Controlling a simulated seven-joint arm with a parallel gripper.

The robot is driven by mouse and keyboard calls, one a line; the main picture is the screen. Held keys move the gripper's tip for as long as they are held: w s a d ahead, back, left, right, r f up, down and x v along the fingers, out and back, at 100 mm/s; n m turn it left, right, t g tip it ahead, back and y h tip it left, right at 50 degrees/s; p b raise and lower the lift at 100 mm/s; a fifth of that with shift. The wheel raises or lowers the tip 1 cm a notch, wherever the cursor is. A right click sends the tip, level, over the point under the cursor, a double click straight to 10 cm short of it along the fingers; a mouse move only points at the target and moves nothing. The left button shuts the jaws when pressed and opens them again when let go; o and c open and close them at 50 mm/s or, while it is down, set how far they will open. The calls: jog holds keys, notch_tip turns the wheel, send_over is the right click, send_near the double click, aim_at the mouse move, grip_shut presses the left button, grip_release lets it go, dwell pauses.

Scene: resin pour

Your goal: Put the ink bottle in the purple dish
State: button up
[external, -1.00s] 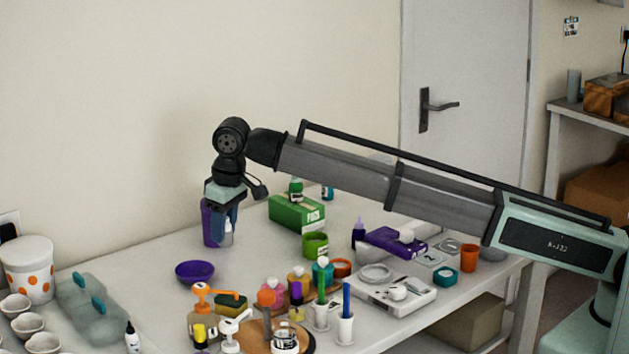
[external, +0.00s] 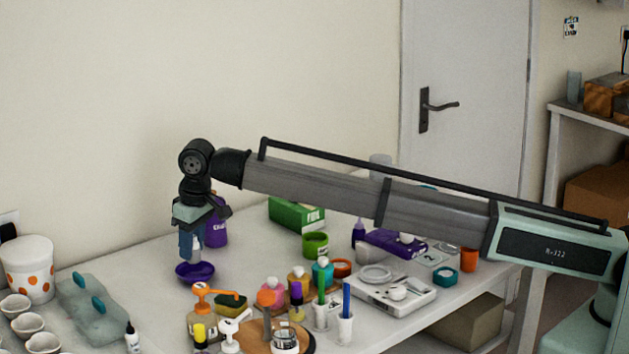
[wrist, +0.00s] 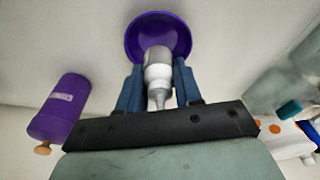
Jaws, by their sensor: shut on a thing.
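The purple dish (external: 194,274) stands on the table below my gripper in the external view. It also shows in the wrist view (wrist: 158,20), just beyond the fingertips. My gripper (external: 192,250) points down and is shut on the ink bottle (wrist: 158,72), a small white bottle with a narrow grey tip. The bottle also shows between the fingers in the external view (external: 196,252). It is over the dish; I cannot tell whether its base touches the dish. The fingers hide part of the bottle.
A tall purple bottle (external: 216,223) stands close behind my gripper. A sponge (external: 231,303) and several pump bottles stand in front to the right. A translucent tray (external: 92,310) and a spotted bucket (external: 27,268) are at left. A green box (external: 296,214) is farther back.

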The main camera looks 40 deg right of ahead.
aim_at(193, 260)
jog(key=shift+f, duration=1.9)
jog(key=shift+f, duration=0.15)
jog(key=o, duration=0.7)
jog(key=shift+o, duration=0.2)
jog(key=r, duration=0.4)
jog(key=s+r, duration=0.1)
jog(key=r, duration=0.7)
jog(key=shift+s+d+r, duration=0.15)
jog(key=shift+s+d, duration=0.15)
jog(key=shift+d, duration=0.05)
